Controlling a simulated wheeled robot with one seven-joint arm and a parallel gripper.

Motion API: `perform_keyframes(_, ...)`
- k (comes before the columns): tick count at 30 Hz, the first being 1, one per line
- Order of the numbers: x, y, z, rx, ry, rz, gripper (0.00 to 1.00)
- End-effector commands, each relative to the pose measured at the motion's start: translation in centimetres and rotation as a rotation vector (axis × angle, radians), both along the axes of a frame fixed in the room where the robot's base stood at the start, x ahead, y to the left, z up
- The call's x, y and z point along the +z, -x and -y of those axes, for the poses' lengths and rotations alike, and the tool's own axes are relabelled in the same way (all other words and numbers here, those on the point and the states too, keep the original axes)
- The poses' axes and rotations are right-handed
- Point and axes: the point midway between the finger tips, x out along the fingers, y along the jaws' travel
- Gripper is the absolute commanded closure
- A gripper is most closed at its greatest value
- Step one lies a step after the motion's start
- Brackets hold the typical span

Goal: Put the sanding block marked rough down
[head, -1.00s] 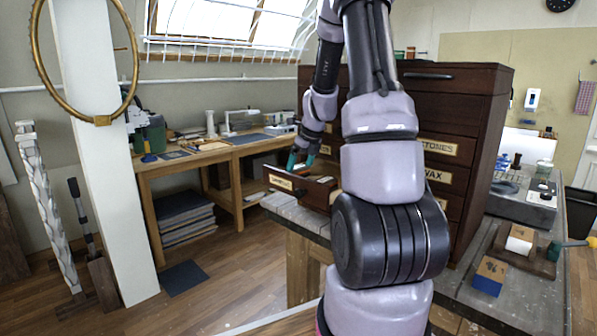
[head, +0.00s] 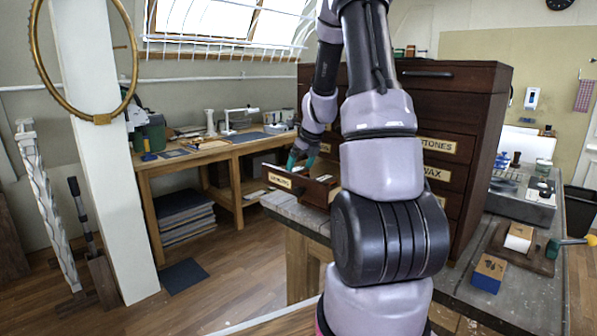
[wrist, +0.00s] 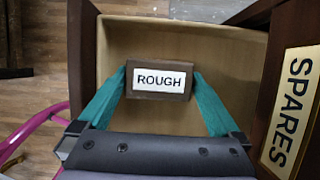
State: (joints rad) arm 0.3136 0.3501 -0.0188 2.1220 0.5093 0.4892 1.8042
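The sanding block marked ROUGH (wrist: 160,93) is a dark brown block with a white label, seen in the wrist view. My gripper (wrist: 160,77) has its two teal fingers against the block's left and right ends, shut on it. The block is inside the open drawer (wrist: 228,50), over its bare tan floor; whether it touches the floor I cannot tell. In the head view my gripper (head: 301,165) reaches down into this drawer (head: 284,181), which sticks out from the dark cabinet. The block is hidden there.
The dark cabinet (head: 462,110) stands behind my arm, and a drawer front labelled SPARES (wrist: 291,110) is close on the right in the wrist view. A blue-sided block (head: 489,274) and a white-topped block (head: 519,238) lie on the grey bench at right.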

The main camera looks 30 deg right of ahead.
Motion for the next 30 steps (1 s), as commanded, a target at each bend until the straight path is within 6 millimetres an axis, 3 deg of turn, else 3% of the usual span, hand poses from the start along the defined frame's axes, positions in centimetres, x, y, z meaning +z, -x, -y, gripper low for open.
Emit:
perform_keyframes(2,-0.6,0.3,-0.1,0.004,-0.002,-0.012,0.00)
perform_keyframes(7,0.3,0.3,-0.1,0.004,-0.001,-0.011,0.00)
perform_keyframes(18,7.8,2.3,0.8,0.002,0.001,-0.003,0.00)
perform_keyframes(25,10.4,3.3,1.1,0.003,-0.001,-0.004,0.00)
perform_keyframes(30,12.9,4.7,-0.6,0.159,0.057,0.038,0.00)
